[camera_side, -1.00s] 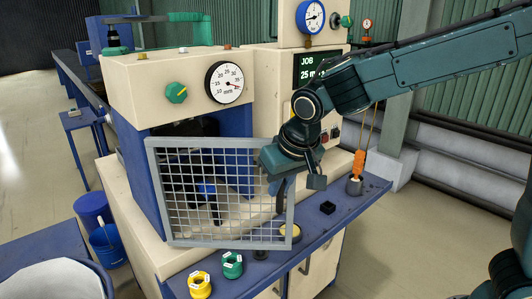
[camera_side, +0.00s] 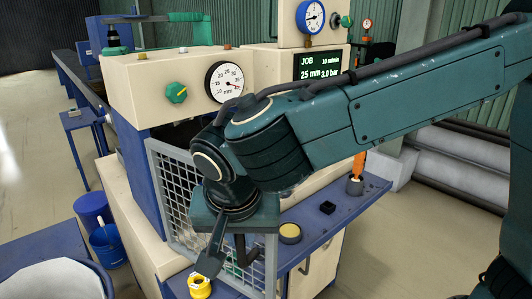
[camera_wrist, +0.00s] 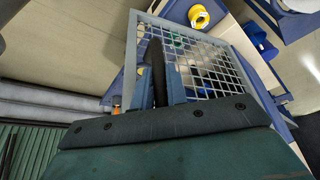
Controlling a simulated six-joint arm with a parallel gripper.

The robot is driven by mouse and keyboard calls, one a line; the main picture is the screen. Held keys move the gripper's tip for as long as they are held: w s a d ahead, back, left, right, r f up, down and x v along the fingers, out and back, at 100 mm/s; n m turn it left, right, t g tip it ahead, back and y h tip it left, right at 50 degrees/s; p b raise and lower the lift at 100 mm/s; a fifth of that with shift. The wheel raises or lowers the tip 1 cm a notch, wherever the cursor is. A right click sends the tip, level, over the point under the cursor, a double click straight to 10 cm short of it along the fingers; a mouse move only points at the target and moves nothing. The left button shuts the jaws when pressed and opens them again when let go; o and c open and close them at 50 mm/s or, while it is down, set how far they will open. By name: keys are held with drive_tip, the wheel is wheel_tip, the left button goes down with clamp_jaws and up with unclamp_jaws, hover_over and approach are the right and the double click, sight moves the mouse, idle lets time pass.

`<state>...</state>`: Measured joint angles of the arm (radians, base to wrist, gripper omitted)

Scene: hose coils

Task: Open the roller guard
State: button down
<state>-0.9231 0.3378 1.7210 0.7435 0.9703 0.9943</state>
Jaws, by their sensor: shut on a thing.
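The roller guard (camera_side: 170,205) is a grey-framed wire mesh door on the front of the cream and blue machine. In the side view it stands swung out at an angle, its left edge by the machine and its free edge toward the camera. My gripper (camera_side: 238,246) is at the free-edge side, shut on the guard's dark handle (camera_side: 241,250). In the wrist view the mesh guard (camera_wrist: 215,68) lies beyond my gripper (camera_wrist: 158,78), with the dark handle (camera_wrist: 155,58) between the fingers. My wrist hides much of the guard in the side view.
A yellow ring (camera_side: 200,286) sits on the blue ledge, with a green ring partly hidden behind the guard. Blue buckets (camera_side: 107,246) stand on the floor at left.

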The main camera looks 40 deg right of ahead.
drive_tip(key=shift+a, duration=2.25)
drive_tip(key=c, duration=1.4)
unclamp_jaws()
drive_tip(key=shift+s, duration=0.1)
drive_tip(key=v, duration=0.7)
drive_tip(key=shift+r, duration=0.25)
